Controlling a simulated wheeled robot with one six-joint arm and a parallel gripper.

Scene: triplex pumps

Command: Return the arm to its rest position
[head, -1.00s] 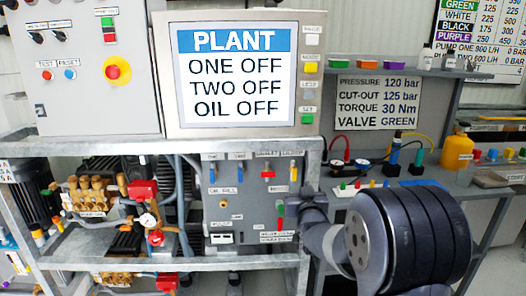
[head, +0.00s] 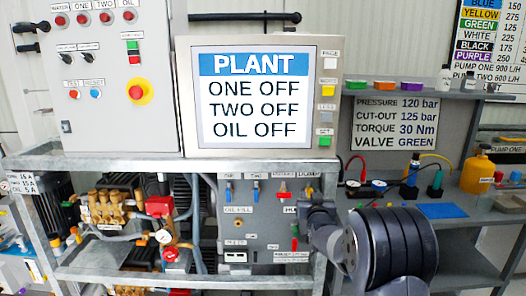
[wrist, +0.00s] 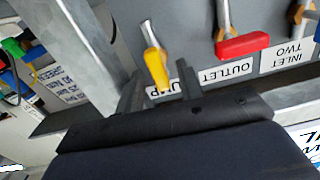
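My gripper (head: 318,206) is at the right edge of the grey valve panel (head: 238,222), in front of its upper right corner. In the wrist view my gripper (wrist: 158,84) has its two dark fingers apart, with nothing clamped between them. A yellow lever (wrist: 155,66) hangs above and between the fingertips in that view; I cannot tell whether they touch it. A red lever (wrist: 242,46) labelled OUTLET is to its right. My arm reaches in from the lower right of the head view.
A metal frame post stands beside the panel and shows close to the fingers. The PLANT screen (head: 262,98) reads ONE OFF, TWO OFF, OIL OFF. A bench with a blue mat (head: 441,211) and a yellow bottle (head: 478,172) is at the right.

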